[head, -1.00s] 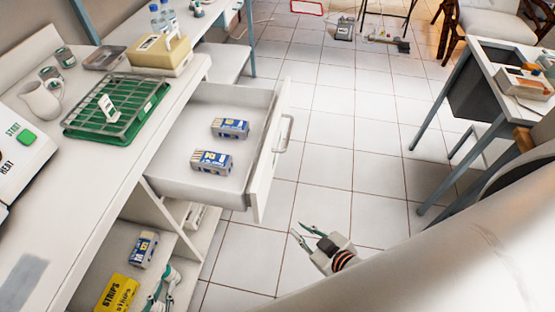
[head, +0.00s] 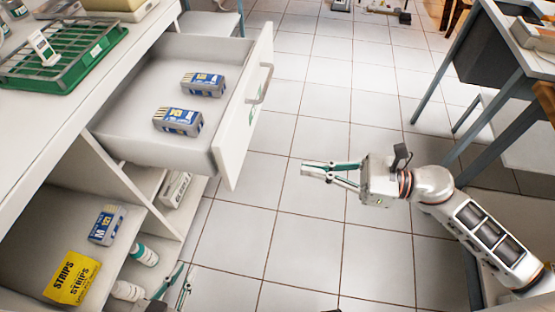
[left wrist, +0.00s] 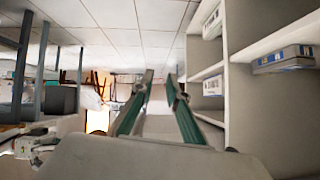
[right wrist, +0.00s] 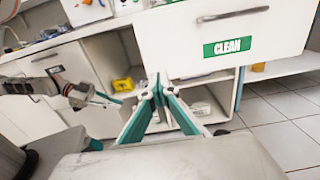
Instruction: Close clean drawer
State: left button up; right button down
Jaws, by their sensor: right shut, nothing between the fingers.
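The clean drawer (head: 150,140) is pulled out of the white cabinet, with two blue-and-grey boxes (head: 203,84) (head: 178,121) inside. Its front (head: 245,115) carries a handle (head: 260,84). The green CLEAN label (right wrist: 228,46) shows on the front in the right wrist view. My right gripper (head: 304,168) is shut and empty, to the right of the drawer front and apart from it, pointing left. Its closed fingertips (right wrist: 158,88) appear below the drawer front in the right wrist view. My left gripper (head: 180,275) is low beside the open shelves; its fingers (left wrist: 161,76) are apart and empty.
Open shelves (head: 55,235) below the drawer hold a yellow STRIPS box (head: 70,277), another blue box (head: 106,225) and white bottles (head: 143,254). A green rack (head: 65,60) is on the counter. A table (head: 525,75) stands at right. Tiled floor (head: 330,110) is free between.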

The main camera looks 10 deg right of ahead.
jog(key=p, duration=0.1)
send_near(235, 156)
jog(key=x, duration=0.5)
jog(key=shift+a+r, duration=0.15)
jog(key=shift+a, duration=0.1)
pick_arm(q)
jog(key=shift+a+r, duration=0.1)
jog(key=shift+a, duration=0.1)
pick_arm(e)
jog(key=shift+w+a, duration=0.25)
jog(key=shift+a, duration=0.4)
